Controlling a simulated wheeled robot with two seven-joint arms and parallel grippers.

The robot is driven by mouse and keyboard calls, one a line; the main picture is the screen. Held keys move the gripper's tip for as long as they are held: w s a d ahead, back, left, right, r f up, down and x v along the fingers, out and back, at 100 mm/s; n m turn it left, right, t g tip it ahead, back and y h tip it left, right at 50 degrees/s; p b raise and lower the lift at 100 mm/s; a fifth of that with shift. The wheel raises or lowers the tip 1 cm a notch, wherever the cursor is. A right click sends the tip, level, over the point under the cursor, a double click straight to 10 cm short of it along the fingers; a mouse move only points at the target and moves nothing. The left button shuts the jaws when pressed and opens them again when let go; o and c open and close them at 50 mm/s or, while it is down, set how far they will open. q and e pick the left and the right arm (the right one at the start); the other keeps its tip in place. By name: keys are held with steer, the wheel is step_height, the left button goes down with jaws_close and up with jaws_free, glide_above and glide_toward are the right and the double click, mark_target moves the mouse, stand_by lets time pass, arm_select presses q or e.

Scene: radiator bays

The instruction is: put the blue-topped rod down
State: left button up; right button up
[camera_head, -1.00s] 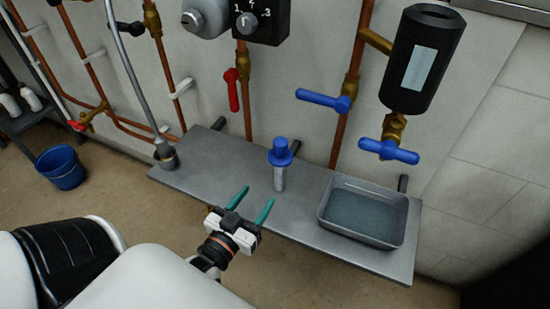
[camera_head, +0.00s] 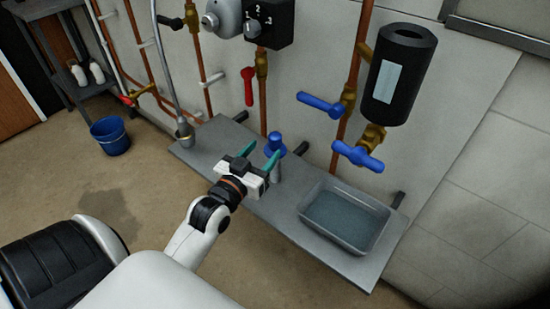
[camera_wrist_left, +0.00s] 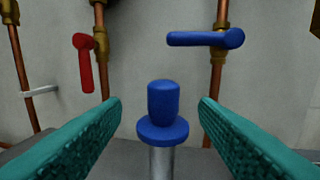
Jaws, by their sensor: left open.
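The blue-topped rod (camera_head: 275,146) stands upright on the grey shelf (camera_head: 262,207), with a blue knob and collar over a metal shaft. It also shows in the left wrist view (camera_wrist_left: 163,120), centred between the two fingers and a little beyond their tips. My left gripper (camera_head: 258,155) is open, its green fingers pointing at the rod from the front left. In the left wrist view the left gripper (camera_wrist_left: 160,112) shows gaps on both sides of the blue knob. The lower shaft is partly hidden by the gripper in the head view. My right gripper is not in view.
A grey tray (camera_head: 318,238) stands on the shelf right of the rod. A grey hose (camera_head: 165,70) ends in a holder (camera_head: 184,130) at the shelf's left end. Blue valve handles (camera_head: 358,156), a red handle (camera_head: 248,87) and copper pipes are on the wall behind.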

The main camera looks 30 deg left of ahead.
mark_target(272, 145)
arm_select(q)
steer(key=shift+w, duration=0.6)
steer(key=w+b, duration=0.1)
steer(key=w, duration=0.4)
steer(key=shift+a+f, duration=0.1)
steer(key=shift+f, duration=0.05)
steer(key=shift+s, duration=0.1)
jaws_close()
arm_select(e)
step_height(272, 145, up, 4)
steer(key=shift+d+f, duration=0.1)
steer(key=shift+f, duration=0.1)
